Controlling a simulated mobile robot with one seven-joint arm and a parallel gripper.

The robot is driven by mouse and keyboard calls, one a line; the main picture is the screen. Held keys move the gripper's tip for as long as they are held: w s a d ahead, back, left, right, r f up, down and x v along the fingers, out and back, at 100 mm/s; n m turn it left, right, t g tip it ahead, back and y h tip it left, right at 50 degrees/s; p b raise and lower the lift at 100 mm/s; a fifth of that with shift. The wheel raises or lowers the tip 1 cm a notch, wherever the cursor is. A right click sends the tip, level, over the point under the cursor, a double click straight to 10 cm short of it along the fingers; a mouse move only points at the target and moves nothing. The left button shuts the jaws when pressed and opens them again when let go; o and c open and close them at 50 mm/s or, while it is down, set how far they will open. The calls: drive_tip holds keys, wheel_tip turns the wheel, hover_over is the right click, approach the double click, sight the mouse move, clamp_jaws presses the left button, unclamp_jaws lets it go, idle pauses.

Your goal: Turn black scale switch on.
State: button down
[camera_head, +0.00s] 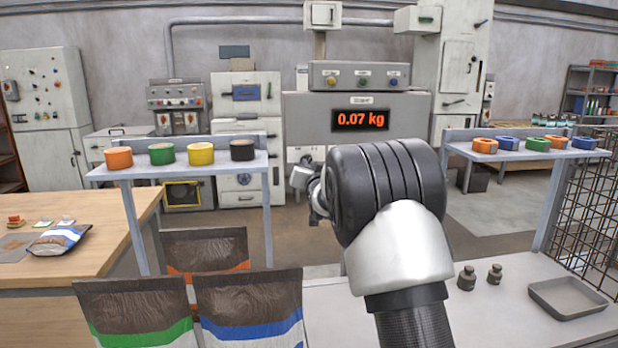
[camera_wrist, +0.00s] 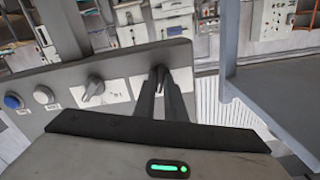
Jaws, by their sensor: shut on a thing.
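The sloped grey control panel (camera_wrist: 120,62) fills the middle of the wrist view. My gripper (camera_wrist: 161,80) reaches up to its right part, with its two dark fingers close together over a pale label plate. It is shut on a small dark part there, which I take to be the black scale switch; the fingertips hide most of it, and its setting cannot be told. In the head view my arm covers the gripper and the switch. The scale display (camera_head: 360,120) behind the arm is lit and reads 0.07 kg.
Left of my gripper on the panel are a grey selector knob (camera_wrist: 94,88), a white button (camera_wrist: 43,95) and a blue button (camera_wrist: 12,102). Two metal weights (camera_head: 467,278) and a grey tray (camera_head: 566,296) lie on the front bench. Several bags stand front left.

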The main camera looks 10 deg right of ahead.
drive_tip(key=shift+m+b, duration=0.8)
drive_tip(key=shift+m, duration=0.4)
drive_tip(key=c, duration=1.8)
unclamp_jaws()
drive_tip(key=shift+s, duration=0.1)
drive_tip(key=s, duration=1.7)
drive_tip(key=shift+s+b, duration=0.15)
drive_tip(key=shift+b, duration=0.15)
